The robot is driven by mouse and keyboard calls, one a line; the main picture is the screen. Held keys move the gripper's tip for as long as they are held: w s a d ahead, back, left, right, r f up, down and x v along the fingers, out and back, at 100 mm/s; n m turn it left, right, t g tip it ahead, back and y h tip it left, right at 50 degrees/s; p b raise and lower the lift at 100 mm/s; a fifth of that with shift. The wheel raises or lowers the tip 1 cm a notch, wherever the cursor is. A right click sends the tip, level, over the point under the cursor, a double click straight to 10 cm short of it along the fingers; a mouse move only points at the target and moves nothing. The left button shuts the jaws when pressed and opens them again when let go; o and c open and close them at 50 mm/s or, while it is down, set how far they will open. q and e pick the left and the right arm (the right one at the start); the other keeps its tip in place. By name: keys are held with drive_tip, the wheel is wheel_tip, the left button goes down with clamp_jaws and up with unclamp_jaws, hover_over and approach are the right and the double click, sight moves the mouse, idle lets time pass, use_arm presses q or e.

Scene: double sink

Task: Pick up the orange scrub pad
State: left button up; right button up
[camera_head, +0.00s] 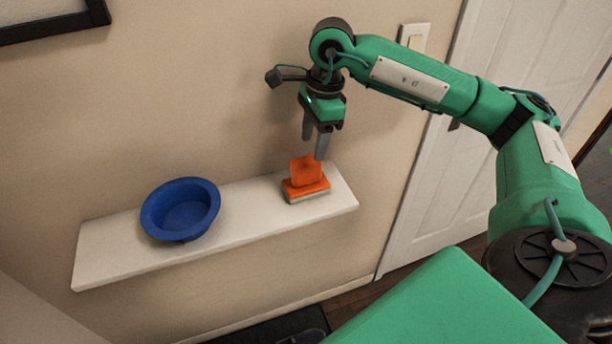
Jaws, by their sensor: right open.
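The orange scrub pad (306,178) sits near the right end of a white wall shelf (250,222). It has a flat orange body with a pale underside and a raised orange block on top. My right gripper (315,148) is open and points down just above the pad. One fingertip lies to the upper left of the raised block and the other to its upper right. Nothing shows between the fingers. I cannot tell whether a fingertip touches the pad. My left gripper is not in view.
A blue bowl (181,208) stands on the left half of the shelf. The shelf between bowl and pad is clear. The wall is close behind, with a light switch (414,37) and a white door (470,140) to the right. A dark frame (50,25) hangs at upper left.

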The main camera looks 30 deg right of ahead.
sight(307, 158)
drive_tip(key=shift+w+a+f, duration=0.1)
drive_tip(key=shift+w+f, duration=0.05)
drive_tip(key=shift+f, duration=0.6)
drive_tip(key=shift+w+f, duration=0.1)
drive_tip(key=shift+f, duration=0.25)
drive_tip(key=shift+a+f, duration=0.1)
drive_tip(key=shift+f, duration=0.1)
drive_tip(key=shift+a+f+p, duration=0.25)
drive_tip(key=shift+f+p, duration=0.5)
drive_tip(key=shift+f, duration=0.05)
drive_tip(key=f, duration=0.2)
drive_tip(key=shift+w+a+f+p, duration=0.2)
drive_tip(key=shift+w+f+p, duration=0.05)
drive_tip(key=shift+f+p, duration=0.05)
drive_tip(key=shift+f, duration=0.45)
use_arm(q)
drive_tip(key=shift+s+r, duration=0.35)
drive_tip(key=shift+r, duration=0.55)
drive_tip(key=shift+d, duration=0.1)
use_arm(e)
drive_tip(key=c, duration=1.1)
